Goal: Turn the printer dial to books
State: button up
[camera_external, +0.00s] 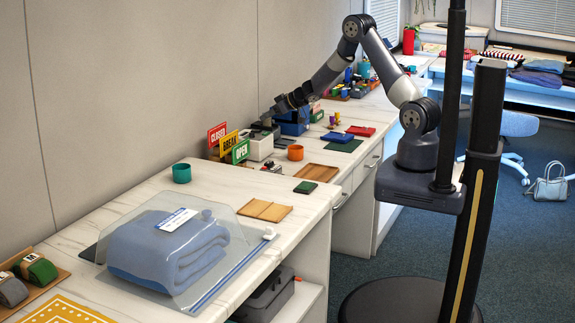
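A small white box-shaped device (260,147), which looks like the printer, stands on the counter near the wall, right of the colored signs. My arm reaches left across the counter, and my gripper (267,121) is low, right at the top of this device. I cannot tell whether it touches the device. The fingers are too small and dark to show whether they are open or shut. The dial and its labels cannot be made out at this size.
CLOSED, BREAK and OPEN signs (228,143) stand just left of the device. An orange cup (295,152) and a blue bin (292,124) are close on its right. A teal cup (182,173) and a bagged blue blanket (168,247) lie on the nearer counter (150,190).

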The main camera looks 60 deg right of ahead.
aim_at(258, 137)
jog(key=s+n+y+b, duration=0.1)
jog(key=s, duration=0.1)
jog(key=s+f+n+y+b, duration=0.1)
jog(key=s+b, duration=0.1)
jog(key=s+a+f+t+y+b, duration=0.1)
jog(key=s+b, duration=0.1)
jog(key=shift+s+n, duration=0.1)
jog(key=shift+n, duration=0.3)
jog(key=x, duration=0.6)
jog(key=a+x, duration=0.1)
jog(key=x, duration=0.3)
jog(key=shift+s, duration=0.1)
jog(key=shift+c, duration=0.3)
jog(key=shift+r+y, duration=0.1)
jog(key=shift+y, duration=0.3)
grip_shut()
